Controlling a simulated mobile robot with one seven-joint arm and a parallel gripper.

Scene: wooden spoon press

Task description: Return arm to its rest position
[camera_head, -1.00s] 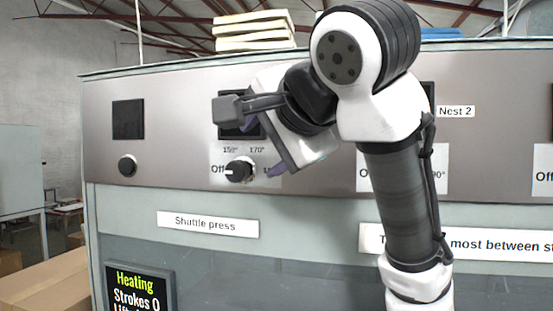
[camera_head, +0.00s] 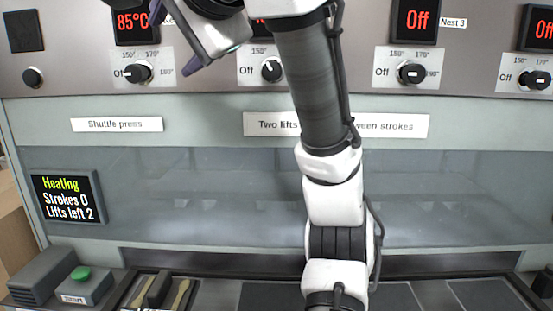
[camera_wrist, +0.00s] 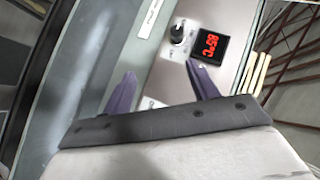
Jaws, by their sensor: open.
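My gripper (camera_head: 176,38) is at the upper left of the head view, in front of the press's control panel (camera_head: 75,60), with part of it cut off by the top edge. Its two purple fingers stand apart with nothing between them; they also show in the wrist view (camera_wrist: 162,88). My arm rises through the middle of the head view and hides part of the panel. A display (camera_head: 135,24) near the gripper reads 85°C, and it also shows in the wrist view (camera_wrist: 208,46). A black knob (camera_head: 137,73) sits below that display.
A second knob (camera_head: 271,70) is left of my arm. The Nest 3 display (camera_head: 415,20) reads Off. The status screen (camera_head: 67,198) reads Heating, Strokes 0, Lifts left 2. A green button (camera_head: 81,273) and wooden spoon-shaped pieces (camera_head: 181,294) are at lower left.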

